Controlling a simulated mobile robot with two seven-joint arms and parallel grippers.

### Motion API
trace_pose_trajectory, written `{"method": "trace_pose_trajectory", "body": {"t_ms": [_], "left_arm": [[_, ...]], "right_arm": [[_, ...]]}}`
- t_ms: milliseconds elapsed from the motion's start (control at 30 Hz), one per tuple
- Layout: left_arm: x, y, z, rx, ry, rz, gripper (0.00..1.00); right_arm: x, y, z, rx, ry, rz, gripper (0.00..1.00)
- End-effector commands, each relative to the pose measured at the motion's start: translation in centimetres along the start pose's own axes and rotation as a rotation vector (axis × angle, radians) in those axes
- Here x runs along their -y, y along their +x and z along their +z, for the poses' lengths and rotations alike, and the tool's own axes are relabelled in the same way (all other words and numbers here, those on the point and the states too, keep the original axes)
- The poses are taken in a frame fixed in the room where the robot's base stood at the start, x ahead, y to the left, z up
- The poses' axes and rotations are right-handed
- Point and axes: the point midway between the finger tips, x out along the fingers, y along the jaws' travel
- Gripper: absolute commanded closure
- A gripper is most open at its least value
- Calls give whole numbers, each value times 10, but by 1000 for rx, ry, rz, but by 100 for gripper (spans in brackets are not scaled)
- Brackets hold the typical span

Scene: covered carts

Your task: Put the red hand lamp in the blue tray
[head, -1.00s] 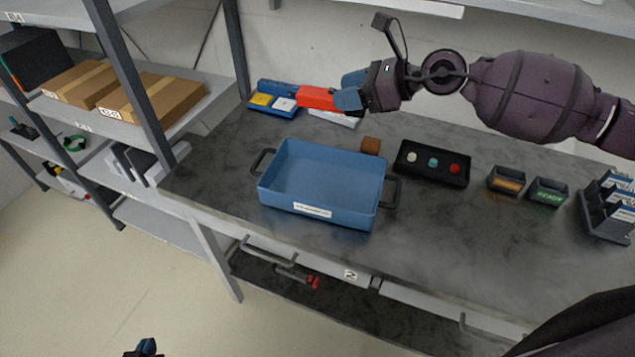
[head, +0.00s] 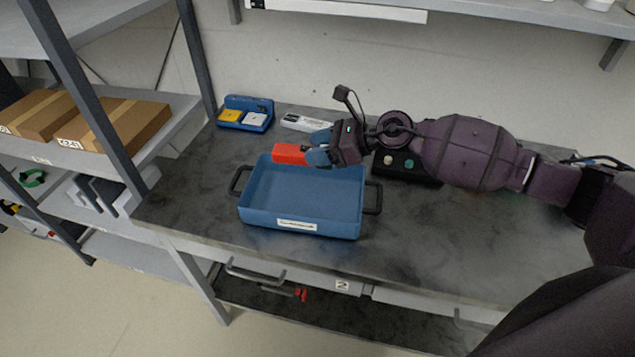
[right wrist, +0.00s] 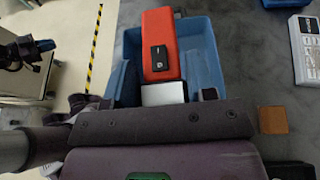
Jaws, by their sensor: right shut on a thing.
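My right gripper (head: 318,148) is shut on the red hand lamp (head: 290,154). It holds the lamp at the back edge of the blue tray (head: 300,222), high enough to hide part of the far rim. The tray stands on the dark bench and looks empty. In the right wrist view the red lamp (right wrist: 158,28) points away from the wrist, with blue surfaces on both sides of it. What looks like my left gripper (right wrist: 38,47) is at the upper left of that view, too small to tell its jaws. It is out of the head view.
A blue holder (head: 247,113) with yellow and white parts and a grey-white device (head: 305,122) lie behind the tray. A black button box (head: 410,168) is partly behind my right arm. Shelves with cardboard boxes (head: 120,125) stand at left. The bench front right is clear.

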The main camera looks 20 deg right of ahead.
Motion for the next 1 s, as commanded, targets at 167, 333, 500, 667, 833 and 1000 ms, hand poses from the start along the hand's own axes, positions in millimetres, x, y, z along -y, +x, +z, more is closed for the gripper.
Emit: {"method": "trace_pose_trajectory", "body": {"t_ms": [167,333,500,667,833,1000], "left_arm": [[0,3,1,-4,1,1,100],[-1,5,-1,-9,1,2,100],[-1,6,-2,-13,2,2,100],[-1,8,0,-13,2,2,100],[-1,8,1,-12,2,2,100],[-1,7,2,-10,2,2,100]], "right_arm": [[0,15,-35,1,5,-1,78],[0,22,-52,2,2,0,78],[0,26,-63,0,2,0,78],[0,35,-84,1,4,-1,78],[0,40,-96,1,0,-1,78],[0,40,-96,1,-1,-1,78]]}}
